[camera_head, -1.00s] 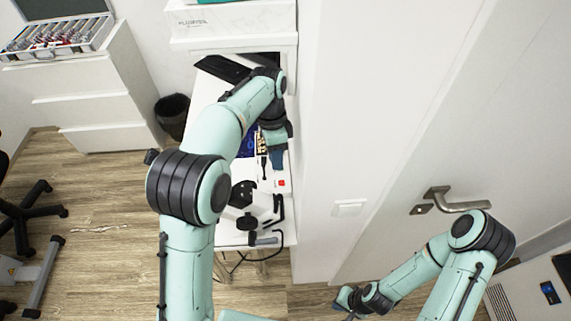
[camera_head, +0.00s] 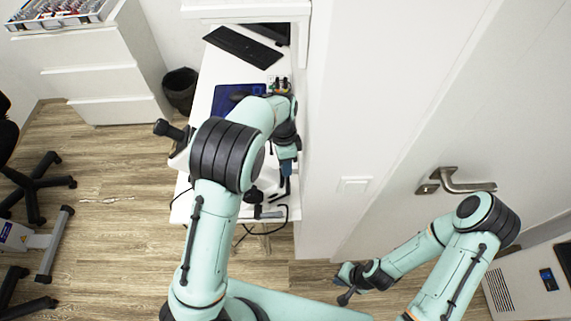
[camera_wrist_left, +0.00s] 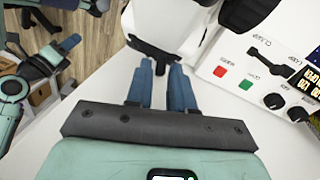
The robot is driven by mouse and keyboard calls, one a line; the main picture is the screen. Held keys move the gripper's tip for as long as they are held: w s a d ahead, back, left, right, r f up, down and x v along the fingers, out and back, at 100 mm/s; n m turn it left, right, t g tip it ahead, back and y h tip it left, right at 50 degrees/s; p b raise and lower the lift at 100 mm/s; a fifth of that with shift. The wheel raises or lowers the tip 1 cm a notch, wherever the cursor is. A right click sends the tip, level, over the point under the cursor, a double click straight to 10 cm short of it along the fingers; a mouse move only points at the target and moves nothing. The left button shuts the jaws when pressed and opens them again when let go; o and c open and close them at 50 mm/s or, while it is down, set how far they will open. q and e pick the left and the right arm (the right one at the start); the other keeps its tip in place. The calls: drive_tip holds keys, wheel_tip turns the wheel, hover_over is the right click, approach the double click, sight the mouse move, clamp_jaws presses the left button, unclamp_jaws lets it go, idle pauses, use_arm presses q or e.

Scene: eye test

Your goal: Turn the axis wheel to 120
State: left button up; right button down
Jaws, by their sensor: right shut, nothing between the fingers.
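My left gripper (camera_head: 287,175) points down over the desk, beside a white device with black parts. In the left wrist view its two blue fingers (camera_wrist_left: 161,68) stand a little apart with nothing held between them. Their tips are close to a black bar (camera_wrist_left: 158,50) on the white device (camera_wrist_left: 172,25); contact cannot be told. A control panel (camera_wrist_left: 232,55) to the right has a black lever (camera_wrist_left: 262,62), a red button (camera_wrist_left: 220,71), a green button (camera_wrist_left: 246,85) and black knobs (camera_wrist_left: 274,101). I cannot tell which part is the axis wheel. My right gripper (camera_head: 345,284) is shut, below the door handle.
A keyboard (camera_head: 243,46) and a dark blue pad (camera_head: 228,100) lie on the white desk (camera_head: 207,72). A wall stands close on its right, with a door handle (camera_head: 450,183) beyond. A black bin (camera_head: 180,88) stands left of the desk. Cables hang at the near end.

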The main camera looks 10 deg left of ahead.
use_arm(q)
drive_tip(key=shift+f, duration=0.2)
clamp_jaws()
drive_tip(key=shift+w, duration=0.1)
drive_tip(key=shift+w+a+n, duration=0.15)
drive_tip(key=shift+w+n, duration=0.05)
drive_tip(key=shift+n, duration=0.1)
unclamp_jaws()
